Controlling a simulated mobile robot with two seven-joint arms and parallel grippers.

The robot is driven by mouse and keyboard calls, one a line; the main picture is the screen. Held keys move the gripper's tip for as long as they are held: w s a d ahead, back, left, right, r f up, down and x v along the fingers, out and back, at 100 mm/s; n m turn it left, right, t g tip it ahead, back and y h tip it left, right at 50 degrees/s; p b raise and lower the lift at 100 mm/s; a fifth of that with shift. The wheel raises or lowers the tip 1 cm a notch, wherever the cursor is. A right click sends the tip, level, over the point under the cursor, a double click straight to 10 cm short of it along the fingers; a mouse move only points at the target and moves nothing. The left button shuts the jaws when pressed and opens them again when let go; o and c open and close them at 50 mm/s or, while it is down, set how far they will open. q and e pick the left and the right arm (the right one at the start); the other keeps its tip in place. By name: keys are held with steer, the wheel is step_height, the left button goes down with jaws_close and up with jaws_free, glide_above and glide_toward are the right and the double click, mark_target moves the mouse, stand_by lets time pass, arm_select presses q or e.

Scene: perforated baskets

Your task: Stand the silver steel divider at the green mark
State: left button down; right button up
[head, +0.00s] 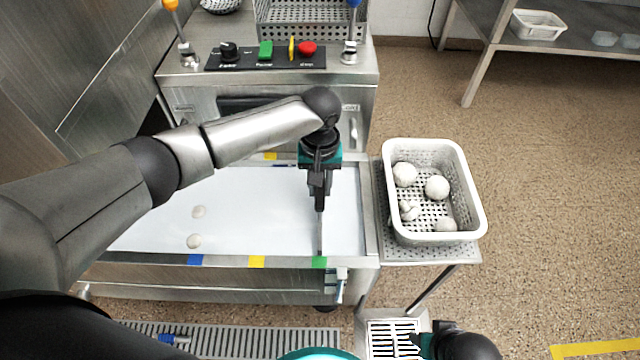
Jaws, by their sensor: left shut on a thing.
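The silver steel divider (320,236) shows edge-on as a thin strip over the white bed of the steel table. My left gripper (319,207) points down and is shut on its upper edge. The divider's near end meets the near rail in the picture, in line with the green mark (319,262). I cannot tell whether its lower edge touches the bed, and the gripper hides part of it. My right gripper (424,341) is partly in view at the bottom, and its fingers are unclear.
The near rail also has a blue mark (195,260) and a yellow mark (257,262). Two pale dough pieces (199,211) lie on the left of the bed. A white perforated basket (472,205) with several dough balls stands on the right. A control panel (265,58) is behind.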

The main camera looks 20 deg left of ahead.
arm_select(q)
steer(key=shift+w+f, duration=0.1)
steer(key=shift+f, duration=0.4)
stand_by(0.5)
steer(key=c, duration=0.7)
jaws_free()
steer(key=shift+o, duration=0.5)
steer(key=shift+f, duration=0.15)
steer(key=shift+r, duration=0.2)
step_height(320, 180, up, 8)
steer(key=p, duration=0.4)
steer(key=shift+f, duration=0.15)
step_height(320, 180, up, 7)
steer(key=p, duration=0.3)
steer(key=shift+r+p, duration=0.2)
steer(key=shift+p, duration=0.2)
arm_select(e)
steer(key=s+d+f, duration=0.6)
steer(key=s+f, duration=0.3)
steer(key=f, duration=0.2)
steer(key=shift+s+f+g+h, duration=0.3)
steer(key=shift+f+g, duration=0.1)
